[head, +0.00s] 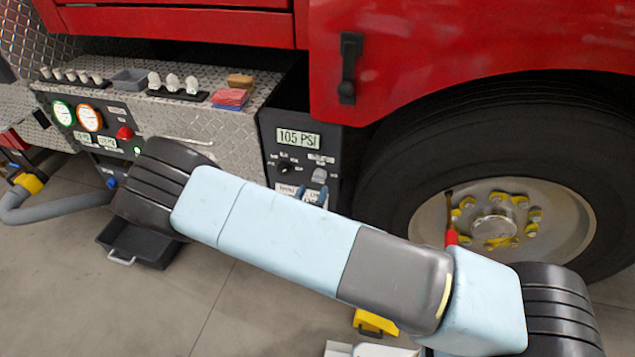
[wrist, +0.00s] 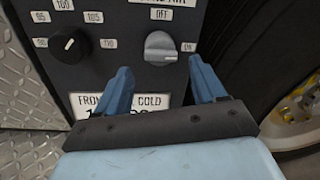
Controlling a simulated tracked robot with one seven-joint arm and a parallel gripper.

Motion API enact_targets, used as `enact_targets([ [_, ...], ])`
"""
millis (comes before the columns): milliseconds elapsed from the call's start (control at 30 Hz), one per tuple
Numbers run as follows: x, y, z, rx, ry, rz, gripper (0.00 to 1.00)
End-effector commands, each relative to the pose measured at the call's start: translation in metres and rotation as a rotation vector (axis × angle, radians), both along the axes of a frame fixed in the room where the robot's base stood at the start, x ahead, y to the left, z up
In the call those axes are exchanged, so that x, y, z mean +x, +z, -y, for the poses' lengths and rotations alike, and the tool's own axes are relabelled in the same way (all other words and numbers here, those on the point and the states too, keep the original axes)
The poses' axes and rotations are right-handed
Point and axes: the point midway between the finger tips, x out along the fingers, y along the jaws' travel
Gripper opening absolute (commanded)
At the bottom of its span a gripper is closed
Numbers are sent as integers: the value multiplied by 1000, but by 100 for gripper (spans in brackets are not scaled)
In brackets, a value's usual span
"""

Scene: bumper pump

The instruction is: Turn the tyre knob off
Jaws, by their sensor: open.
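In the wrist view, a grey round knob (wrist: 160,46) sits on a dark panel (wrist: 128,70). An OFF label stands above it and an ON label to its right; its grip bar lies roughly level, toward ON. The label above is cut off and ends in "AIR". My gripper (wrist: 159,67) is open, its blue fingertips just below the knob, one to each side, with nothing between them. I cannot tell if they touch the panel. In the head view, my gripper (head: 311,195) is small in front of the panel (head: 268,128), below the grey knob (head: 318,175).
A black dial (wrist: 68,44) with number labels is left of the grey knob. A "105 PSI" display (head: 298,138) is above. The tyre (head: 385,190) stands close right of the panel. A diamond-plate shelf (head: 215,120) with small items is left. A yellow object (head: 375,322) lies on the floor.

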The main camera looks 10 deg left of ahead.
Motion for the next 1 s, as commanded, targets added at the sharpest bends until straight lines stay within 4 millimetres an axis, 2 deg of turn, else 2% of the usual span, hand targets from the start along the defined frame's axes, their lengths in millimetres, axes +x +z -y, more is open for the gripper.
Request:
enact_targets([
  [100,20,0,3,-1,-1,0,70],
  [300,42,0,6,1,0,-1,70],
  [500,50,0,7,0,0,-1,70],
  [733,51,0,7,0,0,-1,70],
  [1000,51,0,7,0,0,-1,46],
])
